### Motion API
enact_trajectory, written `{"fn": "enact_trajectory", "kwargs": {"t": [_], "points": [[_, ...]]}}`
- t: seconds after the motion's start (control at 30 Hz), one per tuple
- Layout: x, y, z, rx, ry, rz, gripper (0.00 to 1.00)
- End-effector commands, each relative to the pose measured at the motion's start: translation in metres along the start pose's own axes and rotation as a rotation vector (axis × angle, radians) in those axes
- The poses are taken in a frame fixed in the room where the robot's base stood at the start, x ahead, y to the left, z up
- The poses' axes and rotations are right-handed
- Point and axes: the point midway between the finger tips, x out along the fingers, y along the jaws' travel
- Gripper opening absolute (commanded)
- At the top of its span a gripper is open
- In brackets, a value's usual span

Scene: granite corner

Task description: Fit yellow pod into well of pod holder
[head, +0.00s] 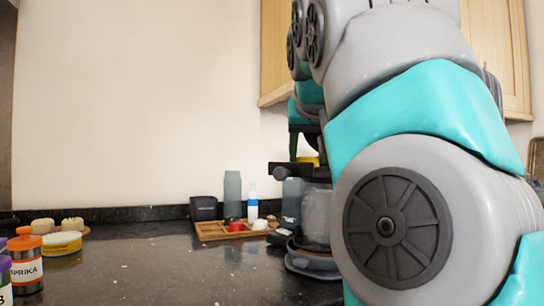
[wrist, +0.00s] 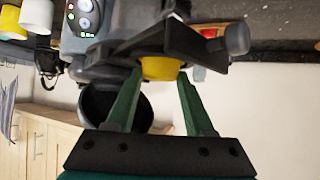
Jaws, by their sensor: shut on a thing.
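A yellow pod (wrist: 160,68) sits between the green fingertips of my gripper (wrist: 160,76) in the wrist view, which looks upside down. The gripper is shut on it. A strip of the pod (head: 308,160) also shows in the head view, beside my gripper (head: 305,152). The black pod holder (wrist: 190,45) with its knobbed handle lies right at the pod's lower end. In the head view the holder's handle (head: 290,169) sticks out left from the machine. The well is hidden, and I cannot tell how far the pod is in it.
The grey machine (head: 316,215) stands behind my arm. Left of it a wooden tray (head: 212,231) holds a red and a white item, with bottles and a dark box (head: 203,208) behind. Jars and a yellow tin (head: 62,243) stand at far left. The mid-left counter is clear.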

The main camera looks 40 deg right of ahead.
Motion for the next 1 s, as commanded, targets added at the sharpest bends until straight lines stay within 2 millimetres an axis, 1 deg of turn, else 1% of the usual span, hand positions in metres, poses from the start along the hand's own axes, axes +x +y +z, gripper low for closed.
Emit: {"fn": "enact_trajectory", "kwargs": {"t": [0.03,0.3,0.67,0.87,1.0], "points": [[0.0,0.0,0.001,0.0,0.0,0.0,0.54],[0.0,0.0,0.0,0.0,0.0,0.0,0.83],[-0.003,0.0,-0.001,0.001,0.001,0.0,0.83],[-0.018,0.0,-0.001,0.0,-0.001,0.001,0.83],[-0.038,0.001,-0.003,0.003,0.004,0.001,0.83]]}}
